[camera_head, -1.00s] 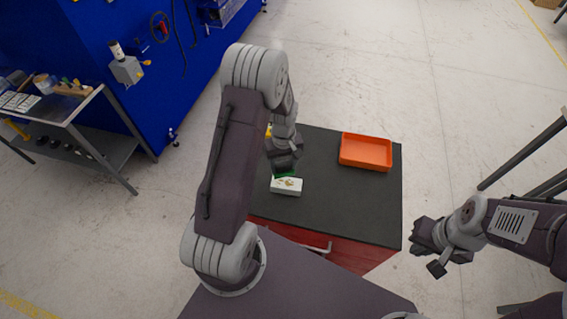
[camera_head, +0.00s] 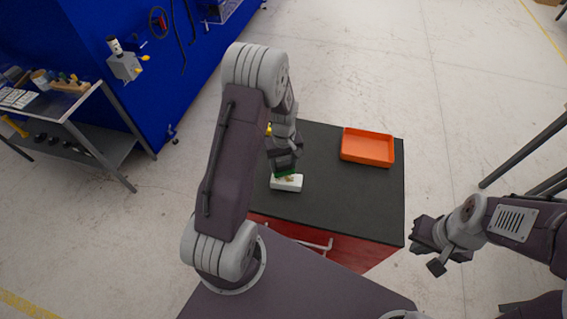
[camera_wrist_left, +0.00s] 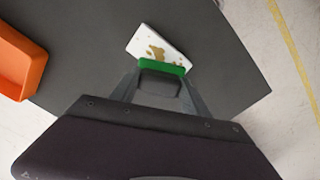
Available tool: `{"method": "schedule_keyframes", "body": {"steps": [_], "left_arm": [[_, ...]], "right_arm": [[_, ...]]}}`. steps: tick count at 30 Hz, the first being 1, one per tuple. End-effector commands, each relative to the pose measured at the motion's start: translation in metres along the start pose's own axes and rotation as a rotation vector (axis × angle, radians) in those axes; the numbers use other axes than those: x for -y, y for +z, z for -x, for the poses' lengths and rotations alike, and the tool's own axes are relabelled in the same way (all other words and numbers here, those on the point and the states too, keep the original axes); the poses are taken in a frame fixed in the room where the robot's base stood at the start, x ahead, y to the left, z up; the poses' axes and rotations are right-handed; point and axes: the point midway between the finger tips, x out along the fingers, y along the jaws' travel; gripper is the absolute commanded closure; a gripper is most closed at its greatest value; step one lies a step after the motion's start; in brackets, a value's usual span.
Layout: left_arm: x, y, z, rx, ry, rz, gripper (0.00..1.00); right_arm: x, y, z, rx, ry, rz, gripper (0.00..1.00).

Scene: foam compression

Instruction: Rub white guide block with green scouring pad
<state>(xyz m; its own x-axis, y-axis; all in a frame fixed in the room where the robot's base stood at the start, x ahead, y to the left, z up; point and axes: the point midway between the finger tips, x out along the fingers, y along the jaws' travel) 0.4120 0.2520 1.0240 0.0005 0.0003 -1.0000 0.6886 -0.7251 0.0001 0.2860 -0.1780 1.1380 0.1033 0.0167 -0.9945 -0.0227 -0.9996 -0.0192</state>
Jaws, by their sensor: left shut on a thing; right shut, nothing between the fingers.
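The white guide block (camera_head: 287,184) lies on the dark table top, near its front edge. In the left wrist view the block (camera_wrist_left: 152,43) shows brown stains on its upper face. My left gripper (camera_head: 286,168) is shut on the green scouring pad (camera_head: 284,176), right at the block. In the left wrist view the pad (camera_wrist_left: 161,67) spans between the fingertips and overlaps the block's near edge; I cannot tell whether it touches. My right gripper (camera_head: 432,250) is shut and empty, off the table's right side.
An orange tray (camera_head: 368,162) stands at the table's (camera_head: 335,195) back right, and the table top between it and the block is clear. A small yellow thing (camera_head: 269,129) is partly hidden behind my left arm. A metal workbench (camera_head: 70,108) stands at the left.

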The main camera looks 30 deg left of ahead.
Motion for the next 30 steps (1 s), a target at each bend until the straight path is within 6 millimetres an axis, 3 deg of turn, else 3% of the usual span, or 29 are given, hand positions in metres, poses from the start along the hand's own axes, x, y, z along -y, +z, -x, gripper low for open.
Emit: {"method": "schedule_keyframes", "body": {"steps": [25,30], "left_arm": [[0.000,0.000,-0.017,0.000,0.000,0.000,0.79],[0.005,0.011,-0.015,0.001,0.000,-0.001,0.79]], "right_arm": [[0.000,0.001,-0.012,0.000,0.000,0.000,1.00],[0.000,0.001,-0.010,0.000,0.000,0.000,1.00]]}}
